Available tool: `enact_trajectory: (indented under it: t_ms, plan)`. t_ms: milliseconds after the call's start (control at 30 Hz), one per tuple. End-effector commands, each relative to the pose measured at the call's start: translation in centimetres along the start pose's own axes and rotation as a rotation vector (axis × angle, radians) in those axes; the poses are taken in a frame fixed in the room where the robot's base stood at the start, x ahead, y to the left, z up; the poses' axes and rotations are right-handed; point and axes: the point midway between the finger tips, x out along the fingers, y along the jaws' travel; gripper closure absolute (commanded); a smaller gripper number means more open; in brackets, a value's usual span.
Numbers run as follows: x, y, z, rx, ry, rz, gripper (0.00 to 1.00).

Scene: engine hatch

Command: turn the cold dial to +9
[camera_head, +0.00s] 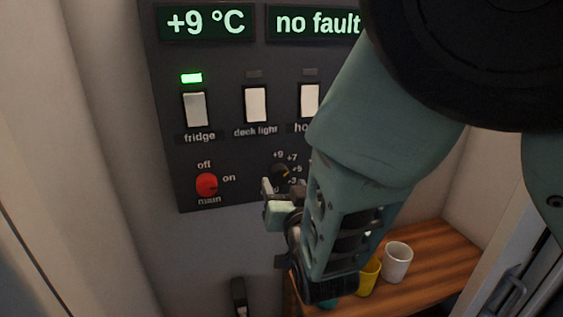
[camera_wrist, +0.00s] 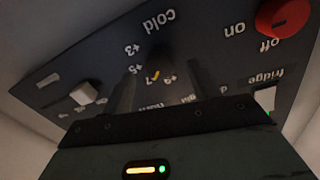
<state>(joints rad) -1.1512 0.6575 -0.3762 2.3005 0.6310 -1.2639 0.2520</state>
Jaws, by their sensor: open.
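The cold dial (camera_head: 280,171) is a small dark knob with a yellow pointer, low on the dark panel. In the wrist view, the dial (camera_wrist: 158,56) appears upside down and its yellow mark lies near the +7 label. In the head view the pointer slants up and right, toward the +7 and +5 side. My gripper (camera_head: 284,187) is open in front of the dial. In the wrist view my gripper's dark fingers (camera_wrist: 158,85) stand on either side of it. I cannot tell whether they touch it. My gripper and arm hide the dial's lower part in the head view.
The red main knob (camera_head: 207,185) is left of the dial. Switches for fridge (camera_head: 195,109) and deck light (camera_head: 256,104) are above. The left display (camera_head: 208,22) reads +9 °C; the right display (camera_head: 317,22) reads no fault. A yellow cup (camera_head: 369,277) and white cup (camera_head: 397,262) stand on a wooden shelf (camera_head: 440,258).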

Motion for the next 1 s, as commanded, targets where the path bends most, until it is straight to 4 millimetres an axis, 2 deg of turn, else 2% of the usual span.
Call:
enact_trajectory:
  t_ms: [200,600,767,1000]
  plan:
    - [2.6,0.0,-0.2,-0.001,0.0,0.001,0.4]
    - [3.3,0.0,0.0,0.0,0.0,-0.001,0.4]
    - [3.2,0.0,0.0,0.0,0.0,-0.001,0.84]
    - [3.2,0.0,0.1,-0.009,0.0,0.0,0.84]
